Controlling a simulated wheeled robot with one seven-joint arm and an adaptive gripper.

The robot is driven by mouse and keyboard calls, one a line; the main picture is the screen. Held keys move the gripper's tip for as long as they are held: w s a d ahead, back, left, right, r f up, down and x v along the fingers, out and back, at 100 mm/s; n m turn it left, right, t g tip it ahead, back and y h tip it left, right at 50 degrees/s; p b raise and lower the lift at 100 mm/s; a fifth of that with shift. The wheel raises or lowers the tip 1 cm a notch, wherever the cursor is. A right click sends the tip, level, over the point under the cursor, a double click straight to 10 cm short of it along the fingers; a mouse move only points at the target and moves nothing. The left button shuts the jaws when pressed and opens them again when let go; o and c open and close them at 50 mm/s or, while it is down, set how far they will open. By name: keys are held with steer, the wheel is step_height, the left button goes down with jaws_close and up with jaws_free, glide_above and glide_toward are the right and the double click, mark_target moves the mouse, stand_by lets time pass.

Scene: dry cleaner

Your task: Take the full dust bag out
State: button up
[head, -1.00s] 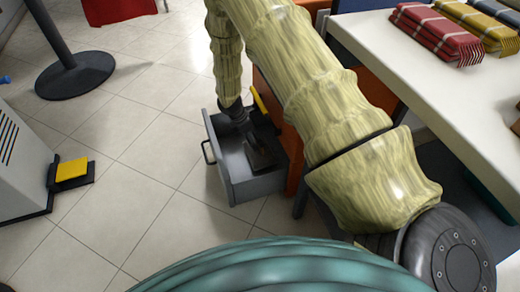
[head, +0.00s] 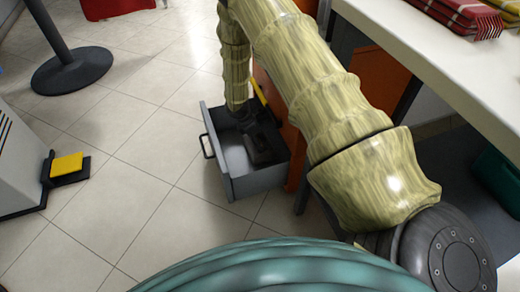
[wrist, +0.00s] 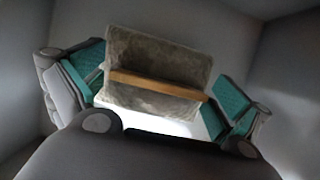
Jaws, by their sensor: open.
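A grey, fuzzy dust bag (wrist: 160,52) with a tan strip across it shows in the wrist view, lying inside the grey drawer. The open drawer (head: 258,184) sticks out from an orange cabinet (head: 296,150) in the head view. My gripper (head: 262,148) is down inside the drawer. In the wrist view my gripper (wrist: 160,88) is open, with one teal-padded finger at each side of the bag. I cannot tell whether either pad touches it. In the head view my arm and gripper hide the bag.
The drawer walls stand close around my gripper. A white table (head: 440,60) with folded plaid cloths (head: 465,14) is at the right. A white machine (head: 18,165) with a yellow pedal (head: 67,167) stands at the left. A black post base (head: 72,70) is behind. The tiled floor between is clear.

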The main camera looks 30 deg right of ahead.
steer(key=shift+r, duration=0.1)
steer(key=c, duration=1.3)
steer(key=shift+r, duration=0.15)
steer(key=shift+c, duration=0.2)
